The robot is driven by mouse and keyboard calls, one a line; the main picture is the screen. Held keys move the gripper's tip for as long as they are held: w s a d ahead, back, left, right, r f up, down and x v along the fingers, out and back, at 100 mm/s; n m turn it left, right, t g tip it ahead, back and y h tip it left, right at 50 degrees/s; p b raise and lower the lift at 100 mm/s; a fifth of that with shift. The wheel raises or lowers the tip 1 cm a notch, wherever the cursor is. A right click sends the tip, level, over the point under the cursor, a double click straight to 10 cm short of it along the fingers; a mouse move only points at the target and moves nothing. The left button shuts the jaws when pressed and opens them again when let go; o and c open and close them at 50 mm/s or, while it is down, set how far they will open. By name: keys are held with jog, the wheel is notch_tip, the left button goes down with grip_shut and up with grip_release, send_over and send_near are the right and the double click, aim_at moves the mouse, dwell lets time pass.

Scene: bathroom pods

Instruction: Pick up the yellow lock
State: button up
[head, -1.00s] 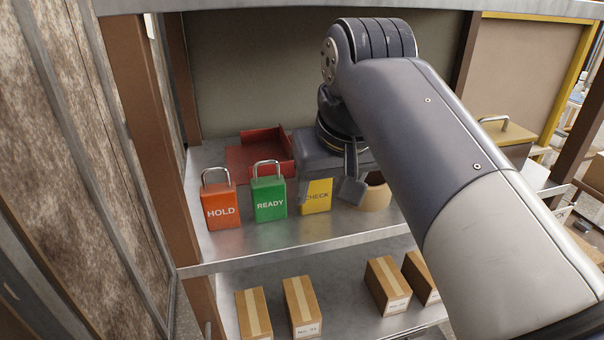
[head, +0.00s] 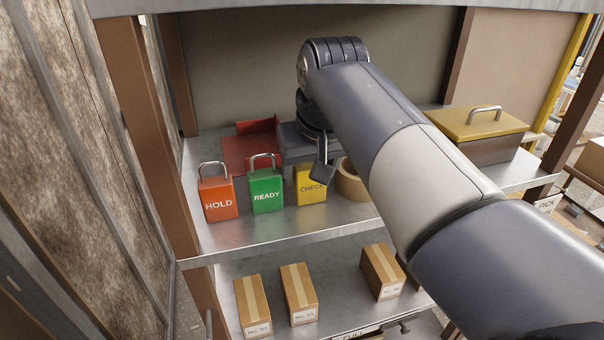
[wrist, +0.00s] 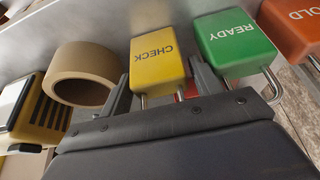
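The yellow lock (head: 311,187), marked CHECK, stands on the upper shelf to the right of the green READY lock (head: 266,190). My gripper (head: 309,172) is at the yellow lock's top and hides its shackle in the head view. In the wrist view the yellow lock (wrist: 157,62) lies between the two spread fingers of my gripper (wrist: 160,80). The right finger is close to the lock's edge; I cannot tell if it touches. The gripper is open. Part of the lock's shackle shows near the palm.
The orange HOLD lock (head: 218,199) stands left of the green one. A tape roll (head: 351,182) is close on the right. A red tray (head: 248,150) lies behind. A yellow-lidded box (head: 475,126) stands farther right. Cartons (head: 300,293) stand on the lower shelf.

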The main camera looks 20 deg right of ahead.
jog(key=c, duration=0.7)
jog(key=shift+r, duration=0.2)
jog(key=shift+r+p, duration=0.45)
jog(key=shift+p, duration=0.25)
jog(key=shift+r, duration=0.2)
